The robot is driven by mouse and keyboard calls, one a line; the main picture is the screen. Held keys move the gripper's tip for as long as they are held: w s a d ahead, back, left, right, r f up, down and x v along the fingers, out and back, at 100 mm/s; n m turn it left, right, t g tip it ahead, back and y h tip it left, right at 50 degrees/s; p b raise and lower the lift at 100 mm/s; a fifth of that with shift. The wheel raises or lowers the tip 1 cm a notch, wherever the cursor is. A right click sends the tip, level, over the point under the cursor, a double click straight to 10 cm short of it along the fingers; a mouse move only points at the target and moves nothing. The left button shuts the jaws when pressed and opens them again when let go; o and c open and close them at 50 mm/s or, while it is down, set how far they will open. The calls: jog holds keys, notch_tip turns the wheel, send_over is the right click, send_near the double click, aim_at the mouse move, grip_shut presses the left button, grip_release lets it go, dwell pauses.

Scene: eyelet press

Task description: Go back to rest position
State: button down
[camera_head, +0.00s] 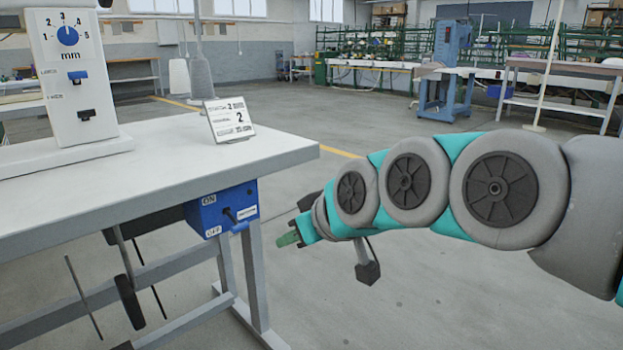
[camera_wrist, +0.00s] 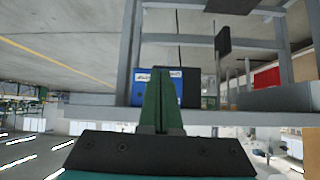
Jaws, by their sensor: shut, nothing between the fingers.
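My gripper (camera_head: 288,239) is at the end of my grey and teal arm, to the right of the table's front right leg. Its green fingers (camera_wrist: 161,103) are together in the wrist view, with nothing between them. A blue switch box (camera_head: 222,209) marked ON and OFF hangs under the table's right end, up and to the left of my gripper. Its lever points to the lower right. The box also shows in the wrist view (camera_wrist: 189,88), behind the fingertips. I cannot tell from these views how far the fingertips are from it.
The white table (camera_head: 160,150) carries a press (camera_head: 75,70) with a blue dial, and a small card stand (camera_head: 229,119). A pedal rod (camera_head: 83,298) and frame bars (camera_head: 185,322) are below. The floor (camera_head: 400,310) under my arm is clear. A blue machine (camera_head: 446,75) stands far back.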

jog(key=s+d+f+m+g+h+p, duration=0.3)
jog(key=s+d+f, duration=0.3)
jog(key=s+d, duration=0.5)
jog(key=s+d+f+m+g+h+p, duration=0.4)
jog(key=s+d+f+m+g, duration=0.1)
jog(key=s+d, duration=0.7)
jog(key=shift+s+d+f+m+g+p, duration=0.25)
jog(key=shift+s+f+m, duration=0.35)
jog(key=shift+s, duration=0.65)
jog(key=shift+a+f, duration=0.1)
jog(key=shift+a, duration=0.1)
